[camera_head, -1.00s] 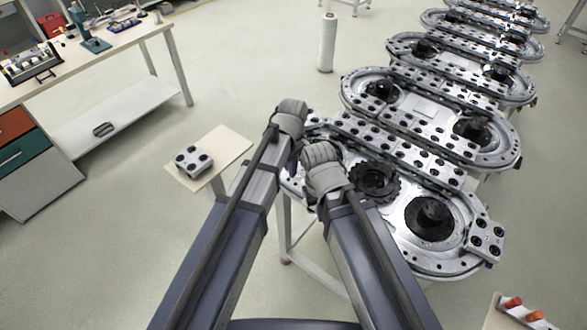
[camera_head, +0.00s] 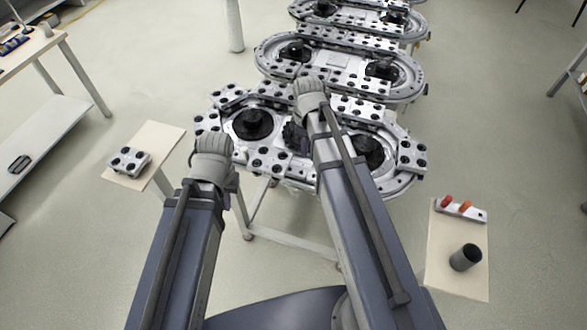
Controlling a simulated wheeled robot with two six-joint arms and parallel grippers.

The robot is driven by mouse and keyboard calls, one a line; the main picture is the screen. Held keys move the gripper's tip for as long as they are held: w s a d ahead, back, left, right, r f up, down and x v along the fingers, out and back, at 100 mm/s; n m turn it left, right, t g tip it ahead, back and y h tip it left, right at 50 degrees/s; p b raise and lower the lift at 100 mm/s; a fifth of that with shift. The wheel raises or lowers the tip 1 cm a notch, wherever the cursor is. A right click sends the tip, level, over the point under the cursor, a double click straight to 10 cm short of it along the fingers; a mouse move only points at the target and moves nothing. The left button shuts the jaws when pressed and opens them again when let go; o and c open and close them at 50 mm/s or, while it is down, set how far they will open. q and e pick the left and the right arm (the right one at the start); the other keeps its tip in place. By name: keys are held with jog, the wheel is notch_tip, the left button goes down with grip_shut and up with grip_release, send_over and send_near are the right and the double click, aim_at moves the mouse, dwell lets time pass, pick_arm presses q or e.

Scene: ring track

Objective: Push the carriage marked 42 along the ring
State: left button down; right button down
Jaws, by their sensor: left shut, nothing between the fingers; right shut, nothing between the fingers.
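The nearest ring track (camera_head: 391,187) is a silver oval with two dark hubs, the left hub (camera_head: 252,123) and the right hub (camera_head: 368,152). Silver carriages with dark round fittings sit along its rim, such as one at the right end (camera_head: 411,157) and one at the front (camera_head: 269,160). No number 42 is legible on any carriage. My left gripper (camera_head: 212,146) is shut and empty at the track's front left edge. My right gripper (camera_head: 309,88) is shut and empty over the track's far side, and my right arm hides part of the track's middle. I cannot tell whether either gripper touches a carriage.
A small stand (camera_head: 158,139) at left holds a loose carriage (camera_head: 129,161). A stand at right (camera_head: 440,258) carries a dark cup (camera_head: 465,257) and a rack with red and orange pieces (camera_head: 461,207). More ring tracks (camera_head: 340,62) stand behind.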

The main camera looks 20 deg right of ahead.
aim_at(288, 165)
notch_tip(288, 165, down, 10)
jog(key=b, duration=1)
jog(key=shift+f, duration=0.25)
jog(key=w+a, duration=0.2)
jog(key=shift+w+a+r, duration=0.1)
jog(key=shift+a+r, duration=0.1)
jog(key=shift+a, duration=0.2)
jog(key=shift+w+a, duration=0.1)
jog(key=shift+a, duration=0.15)
jog(key=shift+w+a, duration=0.5)
jog(key=shift+a, duration=0.3)
jog(key=shift+s+d, duration=0.1)
jog(key=shift+s, duration=0.05)
